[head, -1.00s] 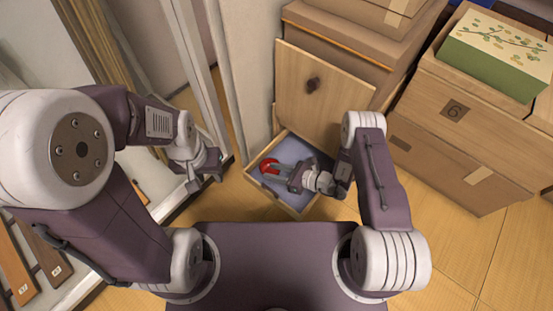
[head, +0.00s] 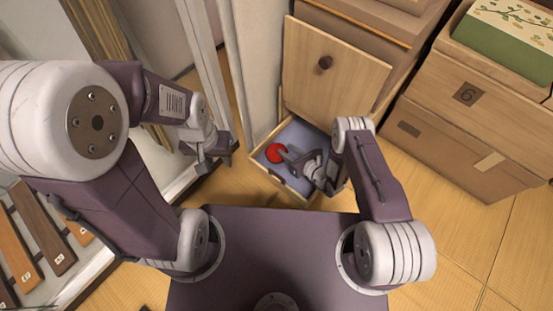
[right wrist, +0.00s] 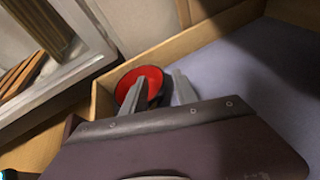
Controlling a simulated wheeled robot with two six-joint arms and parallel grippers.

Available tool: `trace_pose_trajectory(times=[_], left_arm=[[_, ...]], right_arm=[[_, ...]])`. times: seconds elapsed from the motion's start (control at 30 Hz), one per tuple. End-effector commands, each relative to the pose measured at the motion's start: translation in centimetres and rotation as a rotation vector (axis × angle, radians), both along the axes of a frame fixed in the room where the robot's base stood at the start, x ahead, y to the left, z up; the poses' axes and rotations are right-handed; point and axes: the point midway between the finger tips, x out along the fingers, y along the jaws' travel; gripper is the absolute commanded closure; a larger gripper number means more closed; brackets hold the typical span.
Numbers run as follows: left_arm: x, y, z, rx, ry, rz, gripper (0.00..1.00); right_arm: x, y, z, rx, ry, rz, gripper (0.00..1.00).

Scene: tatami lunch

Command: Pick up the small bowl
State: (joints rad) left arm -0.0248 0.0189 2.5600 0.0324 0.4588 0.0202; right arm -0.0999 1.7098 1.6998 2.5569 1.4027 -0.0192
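The small bowl (head: 275,152), red inside and dark outside, sits in the open drawer (head: 270,177) near its left side. It also shows in the right wrist view (right wrist: 148,75). My right gripper (head: 286,158) reaches down into the drawer at the bowl's right side. In the right wrist view its fingers (right wrist: 157,88) are apart; one overlaps the bowl and the other is to the right of its rim. I cannot tell whether either finger touches the bowl. My left gripper (head: 212,160) hangs away from the drawer, and its opening is unclear.
The drawer has a pale lavender floor (right wrist: 245,75) with free room right of the bowl. A wooden cabinet front with a knob (head: 326,63) stands behind it. Boxes (head: 470,100) are stacked at the right. A pale post (head: 253,70) stands left of the drawer.

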Motion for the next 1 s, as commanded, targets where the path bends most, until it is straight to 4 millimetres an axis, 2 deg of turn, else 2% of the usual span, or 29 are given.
trace_pose_trajectory(times=[0.03,0.1,0.37,0.5,0.8,0.87,1.0], left_arm=[[0.0,0.0,-1.5,0.0,0.001,0.0,0.64],[0.0,0.0,-1.8,0.0,0.0,0.0,0.64],[0.0,0.0,-1.6,0.0,0.0,0.0,0.64],[0.0,0.0,-1.6,0.0,0.0,0.0,0.64],[0.0,0.0,-1.5,0.0,0.0,0.0,0.64],[0.0,0.0,-1.0,0.0,0.0,0.0,0.64],[0.0,0.0,1.9,0.0,0.0,0.0,0.64]], right_arm=[[0.6,0.6,-1.0,0.0,-0.004,0.004,0.65],[1.2,1.1,-1.2,0.0,-0.002,0.003,0.65],[1.5,1.3,-0.8,0.0,0.0,0.0,0.65],[1.5,1.3,-0.8,0.0,0.0,0.0,1.0],[1.4,1.3,-0.8,0.0,0.001,0.001,1.0],[1.4,1.3,-0.1,0.0,0.001,0.001,1.0],[1.5,1.3,3.5,0.0,0.0,0.001,1.0]])
